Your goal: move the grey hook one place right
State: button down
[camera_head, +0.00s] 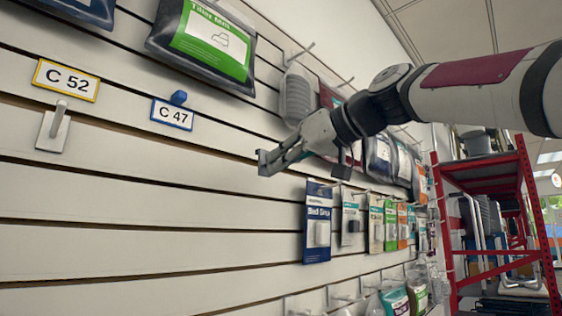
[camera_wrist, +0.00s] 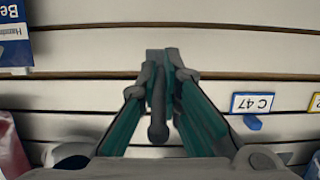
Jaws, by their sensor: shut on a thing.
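My gripper (camera_head: 268,160) is at the slatwall, to the right of the C 47 label (camera_head: 171,114). In the wrist view my gripper (camera_wrist: 160,62) has its fingers closed on a dark grey hook (camera_wrist: 158,118) with a rounded end. The fingers hide part of this hook, and I cannot tell whether it touches the wall. A blue hook (camera_head: 179,98) is at the C 47 label; it also shows in the wrist view (camera_wrist: 252,122). A pale grey hook (camera_head: 54,128) hangs on the wall below the C 52 label (camera_head: 66,80), farther left.
A blue hanging pack (camera_head: 318,222) is below and right of my gripper, with several more packs beyond. A green-labelled bag (camera_head: 205,42) hangs above. A red rack (camera_head: 490,180) stands at right.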

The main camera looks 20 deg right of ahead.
aim_at(265, 164)
jog(key=r+x, duration=0.1)
jog(key=x, duration=0.6)
jog(key=shift+r+b, duration=0.3)
jog(key=shift+b, duration=0.1)
dwell(6.1)
jog(key=shift+w+a+f, duration=0.1)
jog(key=shift+w+f, duration=0.05)
jog(key=shift+f, duration=0.05)
dwell(0.6)
